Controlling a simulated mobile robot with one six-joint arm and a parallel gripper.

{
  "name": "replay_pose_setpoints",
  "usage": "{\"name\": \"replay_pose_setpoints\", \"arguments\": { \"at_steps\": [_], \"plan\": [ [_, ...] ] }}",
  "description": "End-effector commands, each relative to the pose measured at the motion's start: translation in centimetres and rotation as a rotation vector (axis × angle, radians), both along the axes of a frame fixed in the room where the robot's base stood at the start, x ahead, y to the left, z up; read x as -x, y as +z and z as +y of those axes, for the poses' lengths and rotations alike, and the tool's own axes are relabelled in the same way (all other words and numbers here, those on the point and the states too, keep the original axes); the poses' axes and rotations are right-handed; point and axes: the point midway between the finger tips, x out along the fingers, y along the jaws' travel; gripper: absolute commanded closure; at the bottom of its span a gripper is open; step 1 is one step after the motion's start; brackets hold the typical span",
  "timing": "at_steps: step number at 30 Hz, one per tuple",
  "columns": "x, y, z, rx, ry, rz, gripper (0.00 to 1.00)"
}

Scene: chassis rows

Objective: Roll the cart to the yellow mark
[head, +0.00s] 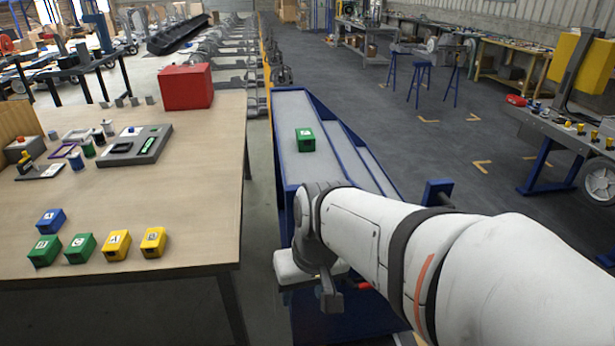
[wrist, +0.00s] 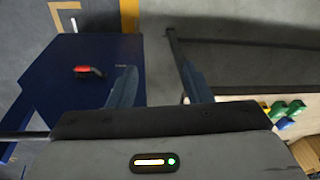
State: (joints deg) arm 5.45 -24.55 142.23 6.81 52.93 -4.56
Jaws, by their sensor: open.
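A blue cart (head: 283,124) with a grey top stands right of the wooden table in the head view, partly hidden by my arm. A green box (head: 305,140) sits on its top. In the wrist view a blue surface (wrist: 75,100), apparently part of the cart, carries a small red part (wrist: 90,71). My gripper (head: 330,300) is low near the cart's near end. In the wrist view its two fingers (wrist: 158,86) are apart with nothing between them. Yellow corner marks (head: 482,166) lie on the floor to the right; one corner mark (wrist: 62,14) shows in the wrist view.
The wooden table (head: 190,215) on the left holds several small coloured boxes and a red box (head: 186,87). A grey-topped bench (head: 555,130) stands at the right, with blue stools (head: 420,75) behind. The dark floor (head: 400,145) between cart and bench is mostly clear.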

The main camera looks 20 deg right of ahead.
Motion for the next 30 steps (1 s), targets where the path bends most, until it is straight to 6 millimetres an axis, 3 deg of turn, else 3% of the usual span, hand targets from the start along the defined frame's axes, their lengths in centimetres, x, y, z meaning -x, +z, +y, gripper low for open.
{"name": "replay_pose_setpoints", "arguments": {
  "at_steps": [1, 5, 10, 14, 17, 21, 24, 27, 30],
  "plan": [
    [-0.5, -1.4, -0.4, -0.061, -0.057, 0.030, 0.55],
    [-2.8, -3.6, -0.9, -0.295, -0.217, 0.075, 0.55],
    [-7.8, -5.4, -4.3, -0.640, -0.455, 0.004, 0.55],
    [-11.7, -6.1, -10.2, -0.873, -0.644, -0.157, 0.55],
    [-13.6, -6.6, -16.2, -1.007, -0.783, -0.327, 0.55],
    [-14.1, -7.1, -24.4, -1.111, -0.939, -0.561, 0.55],
    [-13.7, -7.4, -28.6, -1.140, -1.015, -0.685, 0.55],
    [-13.3, -7.5, -31.0, -1.151, -1.055, -0.757, 0.55],
    [-13.6, -7.5, -31.7, -1.154, -1.068, -0.783, 0.55]
  ]
}}
